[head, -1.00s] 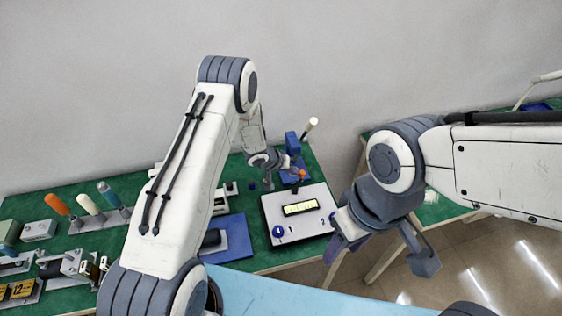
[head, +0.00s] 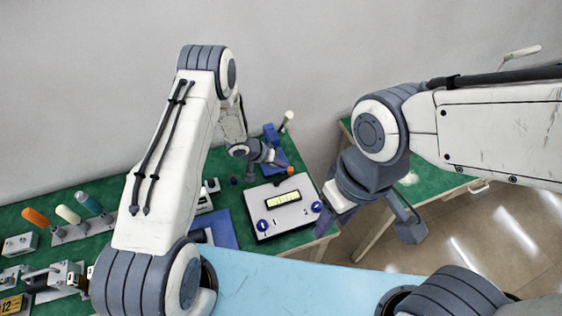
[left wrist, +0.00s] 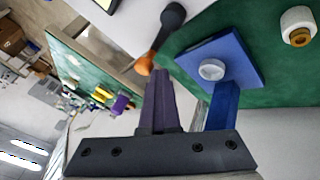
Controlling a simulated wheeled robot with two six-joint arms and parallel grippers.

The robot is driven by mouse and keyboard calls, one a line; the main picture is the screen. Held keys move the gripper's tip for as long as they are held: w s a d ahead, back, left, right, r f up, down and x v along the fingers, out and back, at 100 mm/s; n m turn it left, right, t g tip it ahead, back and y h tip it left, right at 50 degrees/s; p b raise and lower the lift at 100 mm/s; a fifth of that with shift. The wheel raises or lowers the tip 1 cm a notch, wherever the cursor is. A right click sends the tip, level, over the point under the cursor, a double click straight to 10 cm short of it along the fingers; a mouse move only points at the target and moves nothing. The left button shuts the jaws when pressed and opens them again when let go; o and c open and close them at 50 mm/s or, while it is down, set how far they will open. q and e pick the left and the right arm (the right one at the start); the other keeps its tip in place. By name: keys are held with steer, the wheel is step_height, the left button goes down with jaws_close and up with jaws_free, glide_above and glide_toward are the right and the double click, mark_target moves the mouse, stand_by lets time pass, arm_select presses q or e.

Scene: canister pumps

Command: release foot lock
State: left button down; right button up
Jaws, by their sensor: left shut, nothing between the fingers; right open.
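The blue stand (head: 273,138) with a pale-tipped handle (head: 288,116) is at the back right of the green table. Its blue plate with a white round knob (left wrist: 211,69) shows in the left wrist view. A dark lever with an orange end (left wrist: 147,63) lies beside the plate; the orange end (head: 291,170) is also in the head view. I cannot tell which part is the foot lock. My left gripper (head: 281,163) is shut and empty, its fingertips close to the orange end; contact is unclear. My right gripper (head: 362,222) is open and empty, off the table's right edge.
A white control box (head: 283,222) with a lit display and blue dials sits in front of the stand. A blue mat (head: 222,229) is to its left. Several colored-handled levers (head: 67,215) stand further left. A floor gap separates another green table (head: 425,180) at right.

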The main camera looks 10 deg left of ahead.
arm_select(q)
steer(key=shift+s+d, duration=0.15)
steer(key=shift+d, duration=0.35)
stand_by(0.4)
steer(key=shift+a, duration=0.1)
steer(key=a, duration=0.1)
steer(key=w+a, duration=0.2)
steer(key=a, duration=0.1)
steer(key=shift+w+r, duration=0.25)
steer(key=shift+r, duration=0.15)
steer(key=a+r, duration=0.5)
steer(key=r, duration=0.2)
steer(key=shift+s+b, duration=0.45)
steer(key=shift+r, duration=0.1)
